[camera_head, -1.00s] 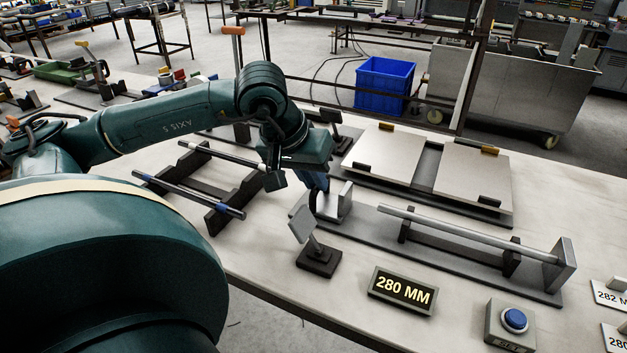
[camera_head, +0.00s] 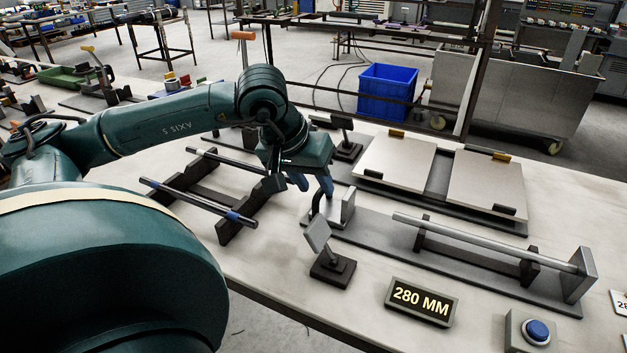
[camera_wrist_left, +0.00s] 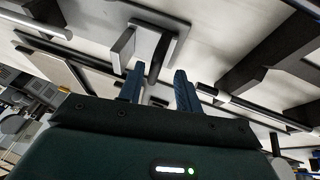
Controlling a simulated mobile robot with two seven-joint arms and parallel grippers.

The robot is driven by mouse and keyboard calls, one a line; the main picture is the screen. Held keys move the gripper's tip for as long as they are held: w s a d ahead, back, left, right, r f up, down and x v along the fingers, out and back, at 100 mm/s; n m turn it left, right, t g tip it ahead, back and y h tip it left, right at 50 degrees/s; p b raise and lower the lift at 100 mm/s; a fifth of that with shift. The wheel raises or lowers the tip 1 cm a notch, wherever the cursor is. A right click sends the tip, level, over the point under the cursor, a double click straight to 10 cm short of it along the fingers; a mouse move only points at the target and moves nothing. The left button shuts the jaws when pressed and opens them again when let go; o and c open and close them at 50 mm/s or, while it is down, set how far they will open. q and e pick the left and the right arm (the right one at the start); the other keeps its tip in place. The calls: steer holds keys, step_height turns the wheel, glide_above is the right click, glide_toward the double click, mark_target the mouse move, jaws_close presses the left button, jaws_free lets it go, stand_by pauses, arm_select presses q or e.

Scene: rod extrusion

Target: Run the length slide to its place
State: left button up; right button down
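The length slide is a grey metal block (camera_head: 341,206) with a dark curved handle (camera_head: 317,206), at the left part of a long grey rail base (camera_head: 392,240). My left gripper (camera_head: 313,185) is just above and behind the handle, its two blue fingers spread. In the left wrist view the fingers (camera_wrist_left: 160,86) stand apart, with the dark handle (camera_wrist_left: 159,58) just ahead, in line with the gap. Contact cannot be told. A grey rod (camera_head: 485,240) lies on supports along the rail, its left end apart from the slide. My right gripper is not in view.
A tilted plate on a stand (camera_head: 331,266) and a "280 MM" display (camera_head: 421,301) stand in front of the rail. A blue button box (camera_head: 537,331) is at front right. A rack with rods (camera_head: 213,193) lies left; flat plates (camera_head: 396,166) lie behind.

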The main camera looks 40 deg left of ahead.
arm_select(q)
steer(key=shift+d, duration=0.1)
